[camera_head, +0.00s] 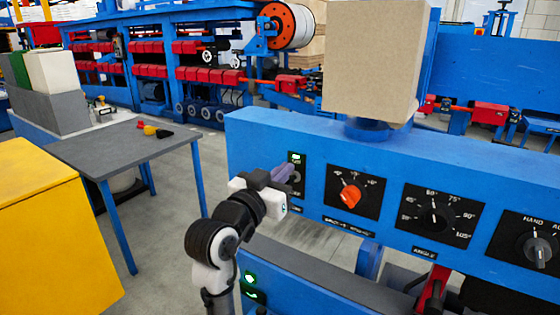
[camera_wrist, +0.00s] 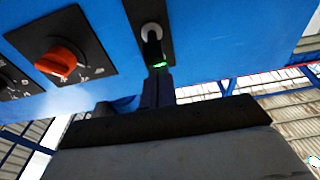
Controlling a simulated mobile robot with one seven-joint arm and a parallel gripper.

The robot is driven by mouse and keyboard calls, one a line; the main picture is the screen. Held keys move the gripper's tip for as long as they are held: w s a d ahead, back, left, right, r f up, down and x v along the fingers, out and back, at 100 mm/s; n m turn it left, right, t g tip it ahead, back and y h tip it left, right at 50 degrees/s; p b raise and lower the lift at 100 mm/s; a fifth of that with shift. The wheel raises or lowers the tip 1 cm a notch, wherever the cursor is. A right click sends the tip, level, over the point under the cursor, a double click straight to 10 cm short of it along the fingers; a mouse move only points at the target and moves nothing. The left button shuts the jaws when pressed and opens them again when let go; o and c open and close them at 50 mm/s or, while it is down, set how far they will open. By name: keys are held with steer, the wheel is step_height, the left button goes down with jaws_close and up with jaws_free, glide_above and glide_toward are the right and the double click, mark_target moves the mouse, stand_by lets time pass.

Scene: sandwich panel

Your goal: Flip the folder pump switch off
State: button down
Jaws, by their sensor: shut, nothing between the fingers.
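A narrow dark switch plate (camera_head: 297,160) is at the left end of the blue panel, with a lit green indicator near its top; its label is too small to read. My gripper (camera_head: 286,170) is in front of this plate and hides most of its switch. In the wrist view, the switch (camera_wrist: 152,35) shows a pale round collar and a dark part below it, with a green glow beside the fingertips. My gripper (camera_wrist: 157,80) is shut and empty, its fingertips close to the switch; I cannot tell whether they touch.
The blue panel (camera_head: 390,180) also carries an orange knob (camera_head: 350,195), an angle dial (camera_head: 434,217) and a hand/auto knob (camera_head: 538,249) to the right. A beige box (camera_head: 375,60) stands above it. A grey table (camera_head: 130,148) and yellow cabinet (camera_head: 50,230) are at left.

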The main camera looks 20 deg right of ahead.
steer(key=shift+s+f, duration=0.1)
steer(key=shift+f, duration=0.4)
